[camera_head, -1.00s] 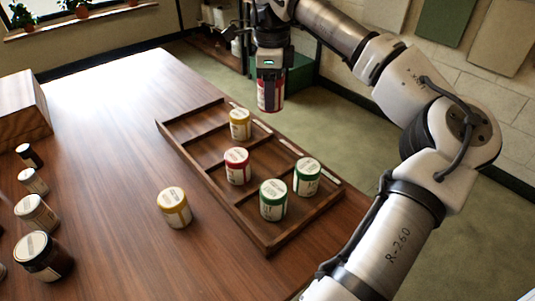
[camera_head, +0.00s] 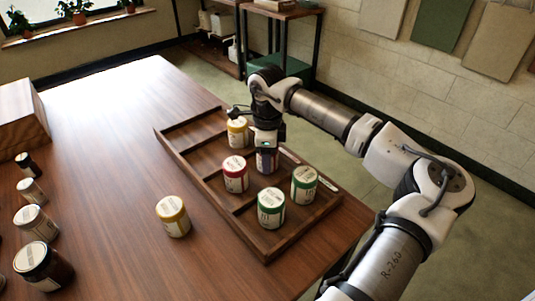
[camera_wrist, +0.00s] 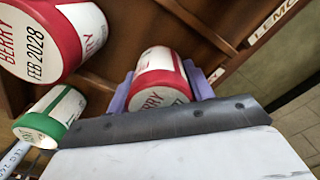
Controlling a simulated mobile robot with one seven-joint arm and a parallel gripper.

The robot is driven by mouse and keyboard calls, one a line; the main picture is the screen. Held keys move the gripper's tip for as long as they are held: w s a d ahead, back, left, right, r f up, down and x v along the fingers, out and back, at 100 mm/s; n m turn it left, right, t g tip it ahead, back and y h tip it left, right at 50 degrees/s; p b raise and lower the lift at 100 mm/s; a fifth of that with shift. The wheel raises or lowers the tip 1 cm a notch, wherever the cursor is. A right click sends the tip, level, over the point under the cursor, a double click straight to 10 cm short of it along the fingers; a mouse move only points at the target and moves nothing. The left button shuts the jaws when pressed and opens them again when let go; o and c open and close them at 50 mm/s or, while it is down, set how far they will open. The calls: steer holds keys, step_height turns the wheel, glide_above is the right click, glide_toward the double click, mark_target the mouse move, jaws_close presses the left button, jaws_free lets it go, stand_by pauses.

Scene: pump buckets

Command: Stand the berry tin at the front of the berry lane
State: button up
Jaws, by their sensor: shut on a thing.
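My gripper (camera_head: 266,150) is low over the right side of the wooden tray (camera_head: 170,150). It is shut on a red-and-white berry tin (camera_wrist: 155,62), with purple fingers on either side of it in the wrist view. In the head view the held tin is mostly hidden by the gripper. It is in the berry lane, right of another red-lidded berry tin (camera_head: 235,174), which also shows large in the wrist view (camera_wrist: 62,38). A gap shows between the two tins. I cannot tell whether the held tin touches the tray floor.
A yellow-lidded tin (camera_head: 237,132) stands in the lane behind; two green-lidded tins (camera_head: 271,208) (camera_head: 304,185) stand in the nearer lane. Low dividers separate the lanes. Another yellow-lidded tin (camera_head: 172,216) stands on the table. Several jars (camera_head: 42,265) line the left.

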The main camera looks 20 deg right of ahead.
steer(key=o, duration=0.6)
steer(key=shift+f, duration=0.15)
steer(key=o, duration=0.4)
step_height(320, 180, up, 12)
steer(key=shift+r+b, duration=0.25)
steer(key=shift+b, duration=0.2)
